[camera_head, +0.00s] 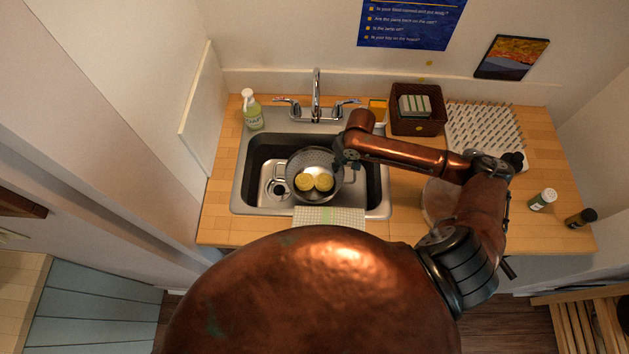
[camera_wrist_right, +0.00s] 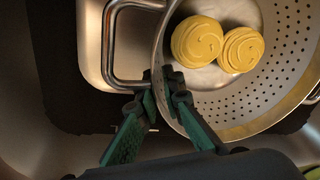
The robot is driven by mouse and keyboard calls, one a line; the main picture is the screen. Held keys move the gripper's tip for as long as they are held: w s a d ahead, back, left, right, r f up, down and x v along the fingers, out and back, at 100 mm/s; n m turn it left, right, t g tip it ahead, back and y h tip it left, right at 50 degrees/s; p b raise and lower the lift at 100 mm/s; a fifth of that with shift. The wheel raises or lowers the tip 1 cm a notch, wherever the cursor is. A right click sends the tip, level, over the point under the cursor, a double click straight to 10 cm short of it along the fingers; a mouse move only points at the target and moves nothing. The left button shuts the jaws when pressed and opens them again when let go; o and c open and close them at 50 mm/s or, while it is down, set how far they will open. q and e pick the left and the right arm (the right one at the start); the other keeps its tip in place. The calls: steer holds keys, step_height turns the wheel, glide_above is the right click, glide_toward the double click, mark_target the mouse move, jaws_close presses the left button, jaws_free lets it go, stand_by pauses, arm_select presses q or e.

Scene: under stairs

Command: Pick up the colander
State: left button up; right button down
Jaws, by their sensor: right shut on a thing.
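The colander (camera_head: 314,160) is a grey metal bowl with holes and side handles, in the sink (camera_head: 243,184). Two round yellow things (camera_head: 314,182) lie inside it. In the right wrist view the colander (camera_wrist_right: 285,60) fills the upper right, with the yellow things (camera_wrist_right: 213,45) in it. My right gripper (camera_wrist_right: 170,75) is shut on the colander's rim beside a wire handle (camera_wrist_right: 120,50). In the head view my right gripper (camera_head: 347,156) reaches the colander's right side. Whether the colander touches the sink floor is unclear. My left gripper is not in view.
A soap bottle (camera_head: 252,110) stands left of the faucet (camera_head: 317,95). A brown basket (camera_head: 417,108) and a white spiked rack (camera_head: 485,128) stand at the back right. Two small bottles stand on the right counter. A checked cloth (camera_head: 330,216) hangs at the sink's front.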

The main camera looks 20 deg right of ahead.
stand_by(0.4)
steer(key=shift+w+r, duration=0.1)
steer(key=shift+r, duration=0.05)
step_height(320, 180, up, 10)
steer(key=shift+f+p, duration=0.1)
steer(key=shift+p, duration=0.3)
steer(key=c, duration=2.6)
jaws_free()
jaws_close()
steer(key=shift+a, duration=0.1)
